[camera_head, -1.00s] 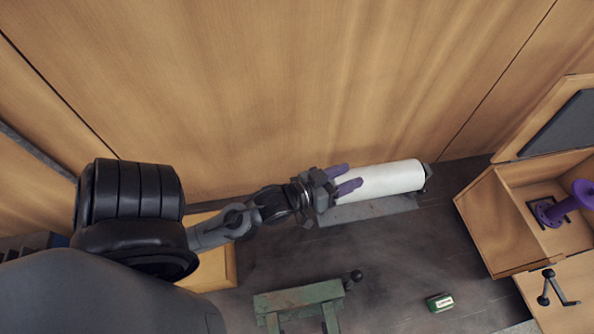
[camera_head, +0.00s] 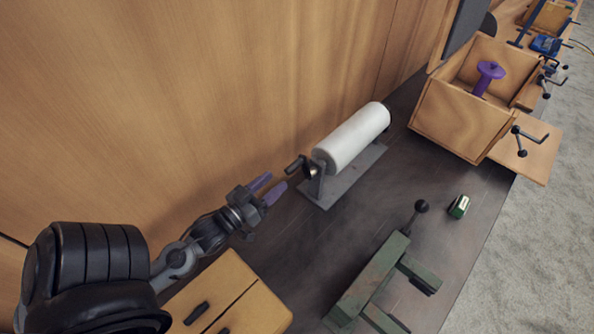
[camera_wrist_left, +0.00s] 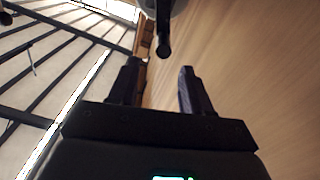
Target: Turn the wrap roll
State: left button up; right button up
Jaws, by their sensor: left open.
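The white wrap roll (camera_head: 352,137) lies horizontally on a grey metal stand (camera_head: 345,180) near the wooden wall in the head view. A dark crank handle (camera_head: 295,164) sticks out from its near end. My left gripper (camera_head: 268,189) is open and empty, with purple fingers pointing towards the handle, a short gap away. In the left wrist view, the dark handle (camera_wrist_left: 163,47) hangs just beyond and between the two open fingers (camera_wrist_left: 157,95). Part of the roll's end shows above it at the top edge. My right gripper is not in view.
A wooden box (camera_head: 462,118) with a purple flanged spool (camera_head: 489,74) stands at the right. A wooden drawer unit (camera_head: 228,296) is below my left arm.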

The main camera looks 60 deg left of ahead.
aim_at(302, 160)
pick_arm(q)
jog(key=x, duration=1)
jog(key=shift+w+a+f+p, duration=0.1)
jog(key=shift+a+f+p, duration=0.05)
jog(key=shift+f+p, duration=0.2)
jog(key=shift+f, duration=0.1)
grip_shut()
